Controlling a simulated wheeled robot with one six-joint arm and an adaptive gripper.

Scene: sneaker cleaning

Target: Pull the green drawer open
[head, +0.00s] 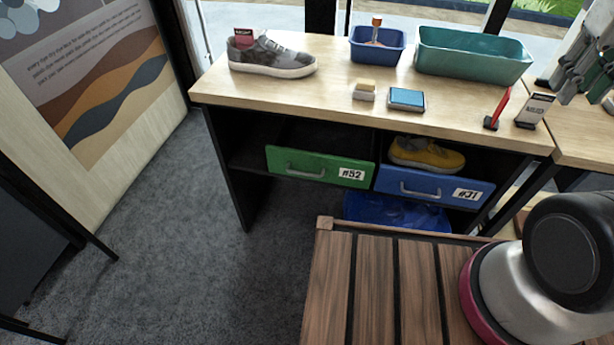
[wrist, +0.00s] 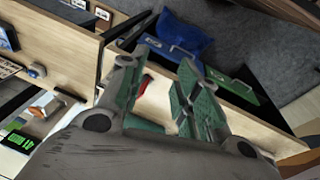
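The green drawer (head: 320,167) has a front labelled #52 and a grey bar handle (head: 305,171). It sits under the wooden tabletop, left of the blue drawer; I cannot tell whether it is fully closed. Its green front also shows in the wrist view (wrist: 234,86), beyond my fingers. My gripper (wrist: 156,66) is open, its two green-padded fingers apart, with nothing held. In the head view my gripper (head: 588,72) is at the upper right, above the table's right side and well away from the handle.
The blue drawer (head: 434,187), labelled #31, has a yellow sneaker (head: 427,155) above its front. A blue bin (head: 398,212) is below. On the tabletop are a grey sneaker (head: 272,58), a teal tub (head: 473,56) and a red upright item (head: 498,108). A slatted wooden surface (head: 375,290) stands in front.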

